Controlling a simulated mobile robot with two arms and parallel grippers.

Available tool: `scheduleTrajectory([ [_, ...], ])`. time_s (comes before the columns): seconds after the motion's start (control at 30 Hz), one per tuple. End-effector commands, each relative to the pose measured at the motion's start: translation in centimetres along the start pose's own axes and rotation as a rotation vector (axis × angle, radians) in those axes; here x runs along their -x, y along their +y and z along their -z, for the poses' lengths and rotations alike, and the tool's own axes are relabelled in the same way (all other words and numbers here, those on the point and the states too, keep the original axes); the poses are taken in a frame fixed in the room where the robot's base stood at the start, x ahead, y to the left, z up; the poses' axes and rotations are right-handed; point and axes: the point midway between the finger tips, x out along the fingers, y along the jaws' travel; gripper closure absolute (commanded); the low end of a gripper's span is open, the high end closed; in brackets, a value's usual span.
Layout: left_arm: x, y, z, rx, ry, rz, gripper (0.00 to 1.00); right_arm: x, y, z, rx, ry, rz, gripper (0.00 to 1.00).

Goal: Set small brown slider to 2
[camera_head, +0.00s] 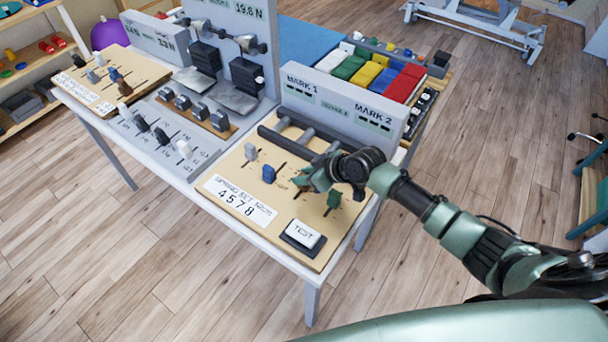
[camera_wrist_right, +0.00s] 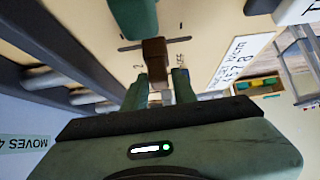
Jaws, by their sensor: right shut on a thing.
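The small brown slider (camera_wrist_right: 154,50) stands on the tan board (camera_wrist_right: 205,15) in the right wrist view, between the two fingers of my right gripper (camera_wrist_right: 159,82). The gripper is shut on it. A figure that looks like 2 is printed left of the slider in that view, other marks right of it. Its exact setting is hard to read. In the head view my right gripper (camera_head: 306,180) reaches over the tan board (camera_head: 272,238) and hides the brown slider. My left gripper is not in view.
A green slider (camera_head: 334,199) and blue-grey sliders (camera_head: 251,152) stand close to my right gripper. A white TEST button (camera_head: 303,234) is at the board's front. The MARK panel (camera_head: 342,112) rises behind. Another brown knob (camera_head: 124,88) sits on the far left board.

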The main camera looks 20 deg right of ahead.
Motion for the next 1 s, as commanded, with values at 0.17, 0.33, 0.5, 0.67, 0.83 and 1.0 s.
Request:
scheduleTrajectory([
  [0.17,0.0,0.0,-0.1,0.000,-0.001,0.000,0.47,0.0,0.0,0.0,0.000,-0.001,0.001,1.00],
  [0.33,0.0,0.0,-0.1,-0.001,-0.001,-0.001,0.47,0.0,-0.1,-0.1,0.000,-0.001,0.001,1.00],
  [0.5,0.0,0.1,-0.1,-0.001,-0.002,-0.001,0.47,0.0,-0.1,-0.1,0.000,-0.001,0.001,1.00],
  [0.67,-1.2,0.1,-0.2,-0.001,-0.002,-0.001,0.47,-0.3,1.2,-0.4,0.001,-0.002,-0.003,1.00],
  [0.83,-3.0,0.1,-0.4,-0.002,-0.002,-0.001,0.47,-0.3,3.6,-0.3,0.001,-0.001,-0.005,1.00],
  [1.0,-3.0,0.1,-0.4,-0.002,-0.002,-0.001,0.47,0.0,4.2,-0.1,0.001,-0.001,-0.003,1.00],
])
